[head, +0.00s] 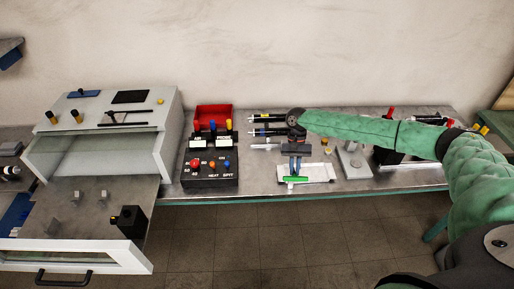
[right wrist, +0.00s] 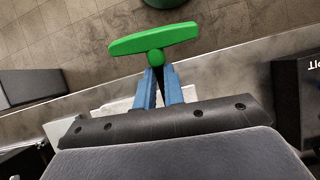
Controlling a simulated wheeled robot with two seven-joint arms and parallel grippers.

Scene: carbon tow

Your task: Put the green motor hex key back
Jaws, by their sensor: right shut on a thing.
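The green hex key (head: 296,179) has a T-shaped handle. My right gripper (head: 292,172) is over the front of the bench, with its blue fingers shut on the key just under the handle. In the right wrist view the green handle (right wrist: 150,40) lies crosswise beyond the fingertips (right wrist: 158,78), and its shaft is mostly hidden. A black holder block (head: 210,178) with labels and red, orange and blue tops stands left of the gripper, apart from the key. My left gripper is not in view.
A red bin (head: 213,113) stands behind the holder. A white pad (head: 319,172) lies near the gripper, with several black-barrelled tools (head: 266,132) behind. A grey stand (head: 354,161) is to the right. At left is a grey cabinet (head: 95,148) with an open drawer front (head: 75,257).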

